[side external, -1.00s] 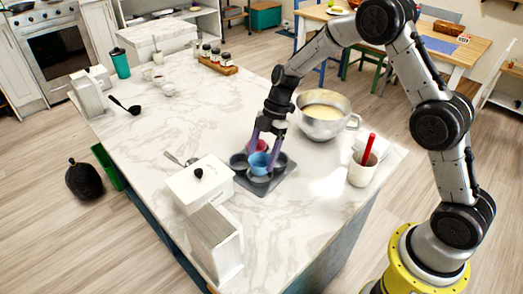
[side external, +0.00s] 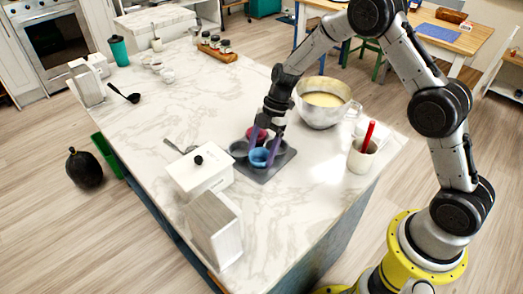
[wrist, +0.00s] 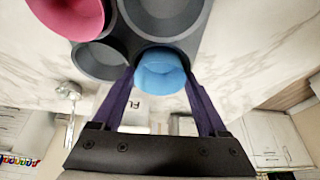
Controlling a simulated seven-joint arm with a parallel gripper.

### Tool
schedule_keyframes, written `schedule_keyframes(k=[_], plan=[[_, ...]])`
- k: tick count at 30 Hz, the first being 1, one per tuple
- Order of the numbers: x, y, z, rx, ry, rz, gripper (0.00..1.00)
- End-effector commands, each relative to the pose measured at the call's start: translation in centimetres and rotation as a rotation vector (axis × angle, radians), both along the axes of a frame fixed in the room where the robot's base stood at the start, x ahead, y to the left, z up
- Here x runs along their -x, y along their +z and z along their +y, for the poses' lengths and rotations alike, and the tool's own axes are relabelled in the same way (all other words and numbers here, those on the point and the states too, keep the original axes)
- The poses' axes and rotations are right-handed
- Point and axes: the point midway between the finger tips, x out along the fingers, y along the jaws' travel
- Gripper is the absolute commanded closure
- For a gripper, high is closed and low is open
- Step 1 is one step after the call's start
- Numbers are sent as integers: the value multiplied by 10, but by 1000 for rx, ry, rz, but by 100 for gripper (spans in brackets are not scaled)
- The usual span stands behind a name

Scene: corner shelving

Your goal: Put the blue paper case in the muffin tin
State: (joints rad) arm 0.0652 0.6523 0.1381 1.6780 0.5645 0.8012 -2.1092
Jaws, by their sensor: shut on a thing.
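The blue paper case (side external: 258,157) is between the two purple fingers of my gripper (side external: 265,148), low at the near cup of the dark muffin tin (side external: 262,178). In the wrist view the blue case (wrist: 160,72) sits between the fingertips of my gripper (wrist: 161,80), over a cup of the tin (wrist: 206,40). My gripper is shut on it. Whether its base touches the cup floor is hidden. A red-pink case (wrist: 78,14) sits in another cup, and two other visible cups are empty.
A steel bowl (side external: 318,115) of pale batter stands right behind the tin. A cup with a red-handled tool (side external: 361,157) stands to the right. A white lidded box (side external: 199,176) and a white block-like container (side external: 214,228) stand at the left front.

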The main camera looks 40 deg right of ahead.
Motion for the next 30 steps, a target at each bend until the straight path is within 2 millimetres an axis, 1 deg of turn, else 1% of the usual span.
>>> schedule_keyframes(k=[1, 3, 5, 18, 22, 26, 30], plan=[[1, -7, 0, 4, -1, 5, 22], [2, -7, 0, 4, 0, 6, 9], [2, -8, 0, 4, -1, 9, 0], [6, -9, -1, 5, 4, 19, 0], [5, -5, -3, 5, 3, 17, 0], [3, 12, -9, 5, 1, 10, 0], [0, 41, -20, 4, -3, 1, 0]])
